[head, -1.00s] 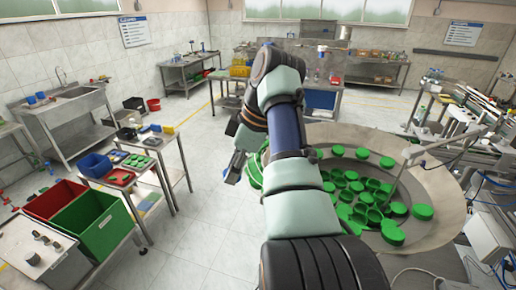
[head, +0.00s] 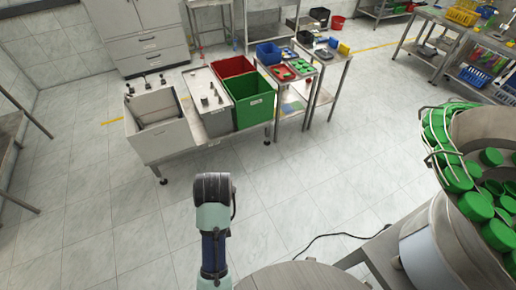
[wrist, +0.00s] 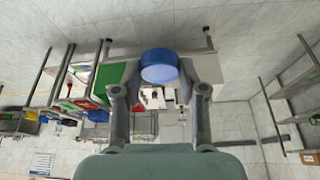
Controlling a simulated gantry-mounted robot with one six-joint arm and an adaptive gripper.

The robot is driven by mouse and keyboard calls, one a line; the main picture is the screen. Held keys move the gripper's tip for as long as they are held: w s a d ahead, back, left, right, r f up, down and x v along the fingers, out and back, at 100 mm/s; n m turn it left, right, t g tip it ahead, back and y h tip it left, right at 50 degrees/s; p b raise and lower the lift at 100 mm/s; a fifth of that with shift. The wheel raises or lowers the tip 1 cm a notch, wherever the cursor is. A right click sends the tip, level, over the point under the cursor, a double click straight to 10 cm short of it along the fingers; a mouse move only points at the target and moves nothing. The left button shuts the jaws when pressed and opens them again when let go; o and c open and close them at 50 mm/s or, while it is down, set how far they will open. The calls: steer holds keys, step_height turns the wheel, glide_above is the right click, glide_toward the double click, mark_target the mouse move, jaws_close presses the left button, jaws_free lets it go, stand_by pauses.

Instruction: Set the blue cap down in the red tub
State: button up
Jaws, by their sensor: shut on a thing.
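The blue cap (wrist: 160,66) is held between the fingertips of my gripper (wrist: 160,72) in the wrist view, its round face toward the camera. The gripper is shut on it, with open floor and furniture far beyond. In the head view only part of my arm shows and the gripper and cap are hidden. The red tub (head: 232,66) stands at upper middle in the head view, open at the top, directly behind the green tub (head: 257,112). In the wrist view the green tub (wrist: 113,78) shows left of the cap; red patches lie near it, too small to identify surely.
Left of the tubs are a metal box with knobs (head: 208,98) and a steel sink (head: 158,118). A cart with small trays (head: 312,70) stands right of them. The feeder bowl (head: 440,245) with green caps is at the right. Floor before the tubs is clear.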

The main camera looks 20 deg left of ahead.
steer(key=s+a+r+p, duration=0.15)
steer(key=s+p, duration=0.35)
steer(key=s, duration=0.7)
steer(key=s+d+r+p, duration=0.1)
steer(key=s+r+p, duration=0.1)
steer(key=r+p, duration=0.3)
steer(key=s+d+r+m+p, duration=0.1)
steer(key=s+r+p, duration=0.1)
steer(key=r+p, duration=0.4)
step_height(320, 180, up, 3)
steer(key=shift+s+f, duration=0.2)
steer(key=shift+s, duration=0.05)
